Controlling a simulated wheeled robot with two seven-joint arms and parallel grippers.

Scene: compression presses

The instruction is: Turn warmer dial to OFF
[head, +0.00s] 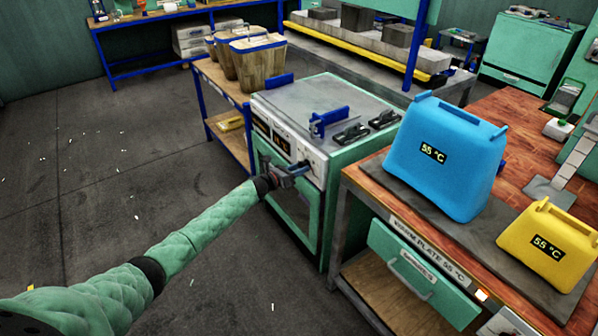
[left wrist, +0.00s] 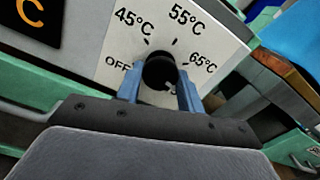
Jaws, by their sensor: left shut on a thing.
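The warmer (head: 330,100) is a green and grey cabinet with a dark glass door and a front control panel. Its black dial (left wrist: 160,71) sits on a white plate marked OFF, 45°C, 55°C and 65°C. My left gripper (head: 302,167) reaches the panel from the left. In the left wrist view its two blue fingers (left wrist: 160,90) stand either side of the dial, shut on it. A small light mark shows low on the knob, but I cannot tell which label the dial points to. My right gripper is not in view.
To the right, a wooden bench (head: 500,110) carries a blue container (head: 430,175) and a yellow container (head: 545,262), both labelled 55 °C, on a dark plate. The floor at left is clear apart from scattered specks.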

